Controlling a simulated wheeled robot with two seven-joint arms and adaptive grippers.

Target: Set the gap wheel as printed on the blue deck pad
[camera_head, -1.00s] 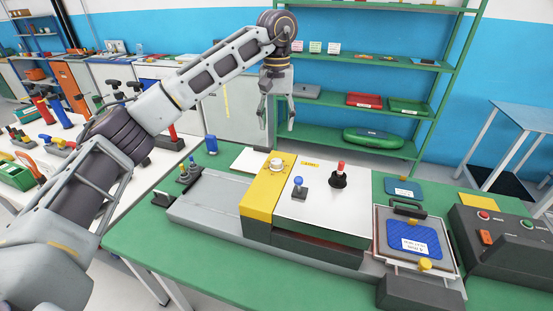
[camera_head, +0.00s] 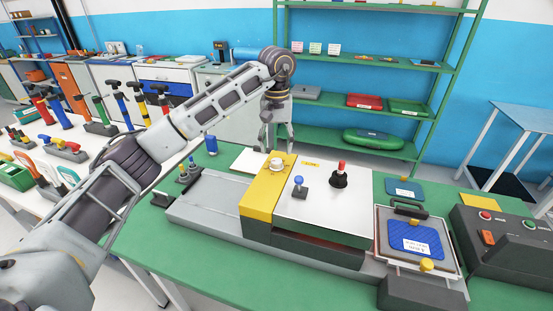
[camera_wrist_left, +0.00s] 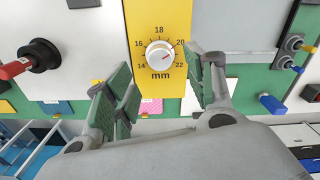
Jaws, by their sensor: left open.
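The gap wheel (camera_head: 276,164) is a white round knob on the yellow strip of the grey machine. In the left wrist view the gap wheel (camera_wrist_left: 160,54) sits in a dial marked 14 to 22 mm. A small mark on its face seems to point up and right, toward 20; I cannot read it exactly. The blue deck pad (camera_head: 420,233) lies in a frame at the machine's right end, its white label too small to read. My left gripper (camera_head: 277,145) is open and empty, above and behind the wheel. Its fingers (camera_wrist_left: 162,75) straddle the view below the wheel, apart from it.
A blue-topped knob (camera_head: 299,184) and a red-topped knob (camera_head: 339,174) stand right of the wheel. A control box (camera_head: 500,240) with buttons is at far right. The machine's left bed (camera_head: 205,205) is clear.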

